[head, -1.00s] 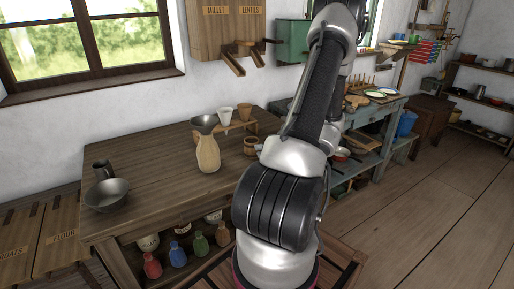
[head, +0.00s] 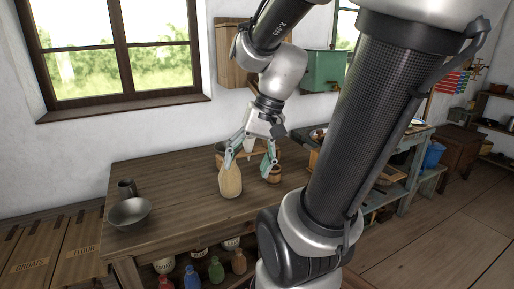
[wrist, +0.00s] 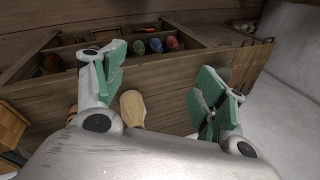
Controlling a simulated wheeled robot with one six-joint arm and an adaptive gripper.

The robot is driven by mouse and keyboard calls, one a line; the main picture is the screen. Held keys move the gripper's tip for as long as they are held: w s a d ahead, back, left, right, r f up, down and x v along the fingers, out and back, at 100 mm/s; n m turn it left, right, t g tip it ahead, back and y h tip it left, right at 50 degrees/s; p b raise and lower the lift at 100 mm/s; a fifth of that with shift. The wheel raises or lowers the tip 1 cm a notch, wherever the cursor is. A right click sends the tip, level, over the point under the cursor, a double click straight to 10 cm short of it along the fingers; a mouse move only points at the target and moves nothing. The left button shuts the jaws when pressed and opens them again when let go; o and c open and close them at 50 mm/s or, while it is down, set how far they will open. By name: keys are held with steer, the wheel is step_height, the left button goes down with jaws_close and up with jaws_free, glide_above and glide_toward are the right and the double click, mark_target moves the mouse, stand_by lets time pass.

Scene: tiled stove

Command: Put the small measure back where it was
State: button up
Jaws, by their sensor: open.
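My gripper (head: 248,166) is open over the back of the wooden table (head: 185,184), fingers pointing down. Its green-padded fingers are spread wide in the wrist view (wrist: 163,80), with nothing held between them. In the head view they overlap the small wooden stand and its cups behind the bottle, so I cannot tell which cup is the small measure. A pale shape, perhaps a cup, shows between the fingers. The tan bottle (head: 230,182) stands upright in front of the gripper; it also shows in the wrist view (wrist: 133,108).
A wooden mug (head: 274,174) stands just right of the gripper. A grey metal bowl (head: 130,213) and a dark jug (head: 126,188) are at the table's left end. Several coloured bottles stand on the shelf below. The table between bowl and bottle is clear.

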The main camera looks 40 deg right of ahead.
steer(key=shift+s+d+r+n+t+h, duration=0.1)
steer(key=shift+s+r+n+t+h, duration=0.35)
steer(key=shift+r+n, duration=0.5)
steer(key=shift+s+d+r+n+t+h, duration=0.15)
steer(key=shift+s+r+n+h, duration=0.4)
steer(key=shift+n, duration=0.7)
steer(key=shift+s+r+n+t+h, duration=0.45)
steer(key=shift+r+n, duration=0.35)
steer(key=shift+n, duration=0.3)
